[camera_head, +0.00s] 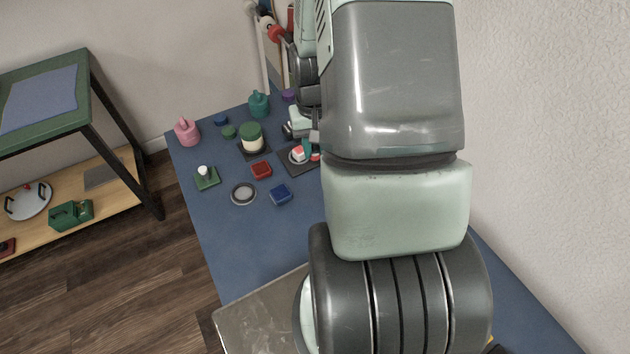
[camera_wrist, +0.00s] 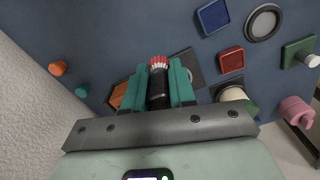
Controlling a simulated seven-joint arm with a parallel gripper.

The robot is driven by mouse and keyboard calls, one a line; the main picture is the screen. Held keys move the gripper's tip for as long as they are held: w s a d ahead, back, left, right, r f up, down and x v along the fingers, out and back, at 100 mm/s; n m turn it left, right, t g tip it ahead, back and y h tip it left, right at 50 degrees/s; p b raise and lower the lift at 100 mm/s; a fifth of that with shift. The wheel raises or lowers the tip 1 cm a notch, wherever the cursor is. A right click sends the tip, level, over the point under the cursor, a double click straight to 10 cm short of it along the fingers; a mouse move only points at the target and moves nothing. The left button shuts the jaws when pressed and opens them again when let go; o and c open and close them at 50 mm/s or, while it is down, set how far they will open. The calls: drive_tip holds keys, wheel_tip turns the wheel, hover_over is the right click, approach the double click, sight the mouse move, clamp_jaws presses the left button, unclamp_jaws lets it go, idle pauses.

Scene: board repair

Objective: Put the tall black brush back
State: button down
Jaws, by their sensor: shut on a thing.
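The black brush (camera_wrist: 158,90) has a dark handle and a red-and-white bristle end in the wrist view. My gripper (camera_wrist: 161,82) is shut on it, with one teal finger on each side of the handle. The bristle end points away from the wrist, towards the blue table. A dark square plate (camera_wrist: 187,64) lies behind the brush; whether they touch I cannot tell. In the head view my arm hides most of the gripper, and the dark plate (camera_head: 296,168) shows beside it with a small red-and-white thing over it.
A red tray (camera_head: 261,170), blue tray (camera_head: 281,195), grey ring (camera_head: 243,193), green block with white knob (camera_head: 206,181), cream jar with green lid (camera_head: 251,137), pink bottle (camera_head: 187,133) and teal bottle (camera_head: 259,105) stand nearby. The table's left front is clear. A wall borders the right.

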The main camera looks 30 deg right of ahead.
drive_tip(key=f, duration=0.5)
drive_tip(key=shift+s+f, duration=0.1)
drive_tip(key=shift+s, duration=0.2)
drive_tip(key=shift+w+f, duration=0.1)
drive_tip(key=shift+f, duration=2.3)
drive_tip(key=c, duration=0.9)
unclamp_jaws()
drive_tip(key=shift+f, duration=0.1)
wheel_tip(320, 180, up, 12)
drive_tip(key=shift+r, duration=0.15)
